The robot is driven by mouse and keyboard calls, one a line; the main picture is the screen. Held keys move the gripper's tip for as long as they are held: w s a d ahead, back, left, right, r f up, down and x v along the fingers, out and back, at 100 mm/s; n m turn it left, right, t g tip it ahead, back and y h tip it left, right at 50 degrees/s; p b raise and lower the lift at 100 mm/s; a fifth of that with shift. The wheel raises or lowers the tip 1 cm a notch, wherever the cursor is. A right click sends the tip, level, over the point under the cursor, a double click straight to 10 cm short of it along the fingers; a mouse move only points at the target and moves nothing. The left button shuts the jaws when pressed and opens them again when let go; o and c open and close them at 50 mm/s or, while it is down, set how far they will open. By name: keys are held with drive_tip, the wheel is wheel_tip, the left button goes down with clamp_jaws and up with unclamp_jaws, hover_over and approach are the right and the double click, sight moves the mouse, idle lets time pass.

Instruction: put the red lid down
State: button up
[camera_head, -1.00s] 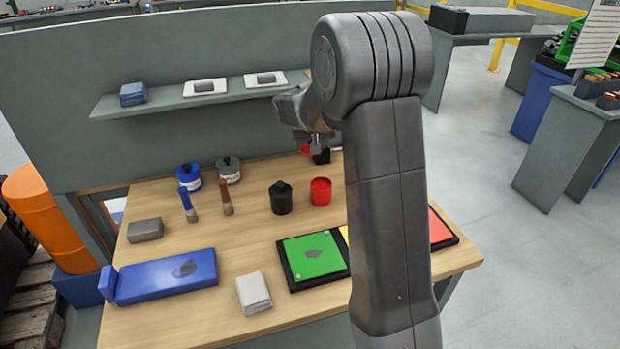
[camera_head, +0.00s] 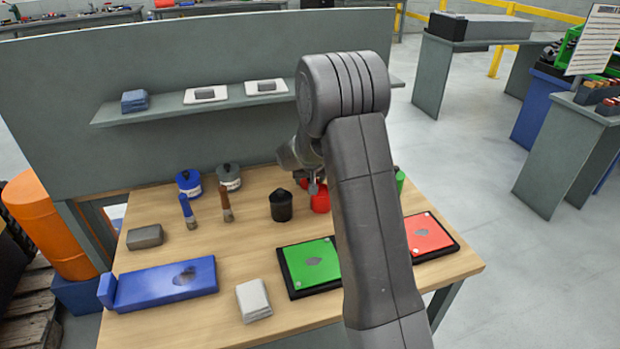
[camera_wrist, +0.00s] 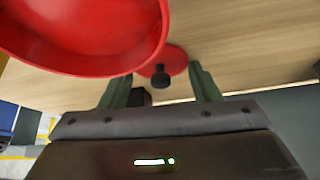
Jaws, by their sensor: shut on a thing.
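My gripper (camera_head: 313,188) is low over the back of the wooden table, by the red pot (camera_head: 320,203). It is shut on the red lid (camera_head: 304,183), which shows as a small patch of red beside the jaws, just above and left of the pot. In the wrist view a red disc with a black knob, which I take as the lid (camera_wrist: 177,60), lies between the fingers (camera_wrist: 160,80). The contact on the knob is not clear. A large red round rim, likely the pot (camera_wrist: 85,50), fills the upper left there. My arm hides part of the table.
A black pot (camera_head: 281,206) stands just left of the red one. A green thing (camera_head: 400,180) shows right of my arm. Green (camera_head: 312,262) and red (camera_head: 428,234) plates lie in front. Brushes, blue box and cloth occupy the left. A shelf (camera_head: 235,98) hangs behind.

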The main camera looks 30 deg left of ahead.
drive_tip(key=shift+f, duration=0.15)
drive_tip(key=o, duration=1)
drive_tip(key=shift+c, duration=0.2)
drive_tip(key=shift+r, duration=0.5)
drive_tip(key=v, duration=1.1)
drive_tip(key=shift+s+r, duration=0.2)
drive_tip(key=shift+d, duration=0.1)
